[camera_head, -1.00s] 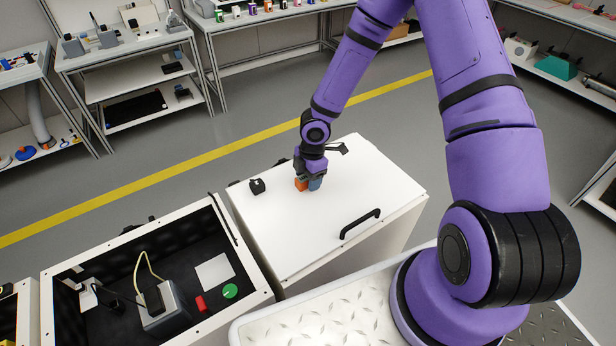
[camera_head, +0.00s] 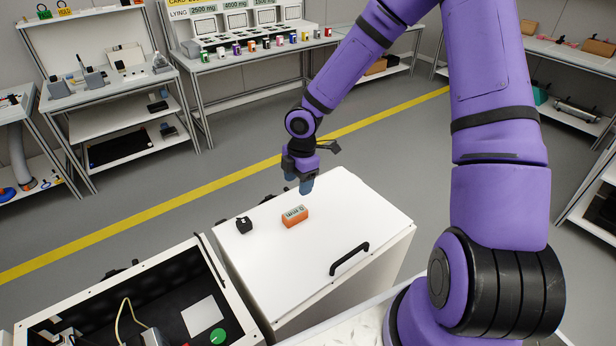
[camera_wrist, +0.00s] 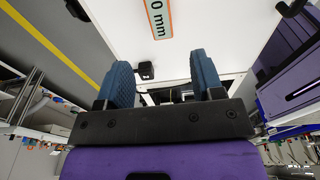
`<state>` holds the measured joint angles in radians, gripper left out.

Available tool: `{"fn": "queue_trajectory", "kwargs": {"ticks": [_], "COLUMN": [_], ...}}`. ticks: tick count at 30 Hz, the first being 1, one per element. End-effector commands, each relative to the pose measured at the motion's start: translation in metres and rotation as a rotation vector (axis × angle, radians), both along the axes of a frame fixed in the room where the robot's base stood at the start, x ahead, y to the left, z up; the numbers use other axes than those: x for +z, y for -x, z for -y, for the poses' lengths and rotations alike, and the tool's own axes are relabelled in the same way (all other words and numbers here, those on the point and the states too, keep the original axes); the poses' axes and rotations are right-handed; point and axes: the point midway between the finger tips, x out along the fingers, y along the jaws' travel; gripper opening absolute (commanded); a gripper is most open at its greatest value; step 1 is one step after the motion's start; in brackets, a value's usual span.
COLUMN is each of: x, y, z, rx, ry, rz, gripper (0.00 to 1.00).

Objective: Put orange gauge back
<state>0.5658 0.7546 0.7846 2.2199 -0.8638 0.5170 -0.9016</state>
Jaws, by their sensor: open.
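The orange gauge (camera_head: 294,215) lies on the white top of the closed cabinet (camera_head: 340,218), its display face up. In the wrist view the gauge (camera_wrist: 159,18) shows at the top edge, partly cut off, with "0 mm" readable on its face. My gripper (camera_head: 302,186) hangs above the cabinet top, behind and slightly right of the gauge, apart from it. In the wrist view its two blue fingers (camera_wrist: 164,85) are spread with nothing between them.
A small black block (camera_head: 244,225) sits left of the gauge. A black handle (camera_head: 349,259) stands near the lid's front edge. An open black-lined case (camera_head: 175,308) holding a green disc (camera_head: 218,336) and a device stands at left. Clear white surface lies right of the gauge.

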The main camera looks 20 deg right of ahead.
Motion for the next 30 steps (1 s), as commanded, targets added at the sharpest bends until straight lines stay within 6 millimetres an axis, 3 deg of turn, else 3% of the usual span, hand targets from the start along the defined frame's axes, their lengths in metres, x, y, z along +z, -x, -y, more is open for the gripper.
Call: {"fn": "queue_trajectory", "kwargs": {"ticks": [7,11,20,30], "x": [0.011,0.033,0.106,0.193], "y": [0.002,0.007,0.029,0.070], "z": [0.005,0.017,0.044,0.060], "rx": [-0.028,-0.112,-0.404,-0.773], "ry": [0.032,0.103,0.263,0.322], "rz": [0.004,0.011,0.071,0.183], "gripper": [0.61,0.61,0.61,0.61]}}
